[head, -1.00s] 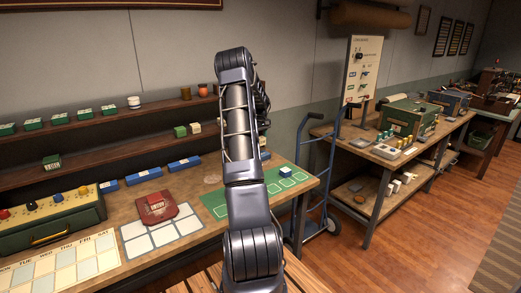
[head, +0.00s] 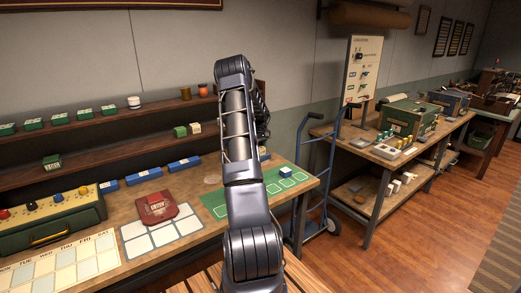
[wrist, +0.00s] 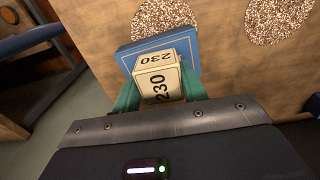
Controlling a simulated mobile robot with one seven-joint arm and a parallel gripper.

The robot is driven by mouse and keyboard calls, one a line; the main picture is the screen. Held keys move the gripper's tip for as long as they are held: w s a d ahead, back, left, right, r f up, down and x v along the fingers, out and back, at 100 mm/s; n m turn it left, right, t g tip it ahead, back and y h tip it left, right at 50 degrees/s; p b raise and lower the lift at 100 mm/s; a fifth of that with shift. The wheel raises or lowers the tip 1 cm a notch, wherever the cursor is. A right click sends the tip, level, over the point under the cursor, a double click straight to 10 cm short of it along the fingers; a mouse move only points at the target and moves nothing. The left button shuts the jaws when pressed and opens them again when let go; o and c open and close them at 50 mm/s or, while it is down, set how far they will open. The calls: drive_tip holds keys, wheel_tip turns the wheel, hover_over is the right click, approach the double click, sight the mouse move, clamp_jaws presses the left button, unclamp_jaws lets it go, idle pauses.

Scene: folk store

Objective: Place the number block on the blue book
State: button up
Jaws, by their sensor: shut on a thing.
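The number block (wrist: 158,80), cream with "230" printed on its faces, shows in the wrist view between the green fingers of my gripper (wrist: 160,92). My gripper is shut on it. The blue book (wrist: 190,48), with a pale border line, lies flat on the wooden tabletop behind and under the block in that view. The block overlaps the book in the picture; whether it touches the book I cannot tell. In the head view my arm hides the gripper and the block.
Two speckled round mats (wrist: 165,13) (wrist: 277,18) lie on the wood beyond the book. The tabletop's edge drops off at the left of the wrist view. In the head view, a dark red object (head: 156,207), a green mat (head: 215,203) and a blue hand truck (head: 318,180) surround my arm.

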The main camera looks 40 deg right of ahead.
drive_tip(key=o, duration=1)
drive_tip(key=shift+c, duration=0.2)
wheel_tip(320, 180, up, 12)
drive_tip(key=s+a+r+t, duration=0.1)
drive_tip(key=s+a+r, duration=0.5)
drive_tip(key=a, duration=0.4)
drive_tip(key=s+a+r+t, duration=0.1)
drive_tip(key=s+a+r, duration=0.2)
drive_tip(key=a+r, duration=0.55)
drive_tip(key=s+a+r, duration=0.5)
drive_tip(key=a+r, duration=0.1)
drive_tip(key=a, duration=0.6)
drive_tip(key=s+a+f+t, duration=0.1)
drive_tip(key=s+a, duration=0.8)
drive_tip(key=s, duration=0.4)
drive_tip(key=s+a+f+t, duration=0.1)
drive_tip(key=s+a+f, duration=0.1)
drive_tip(key=s+a, duration=0.7)
drive_tip(key=s, duration=0.4)
drive_tip(key=shift+s+a+t, duration=0.3)
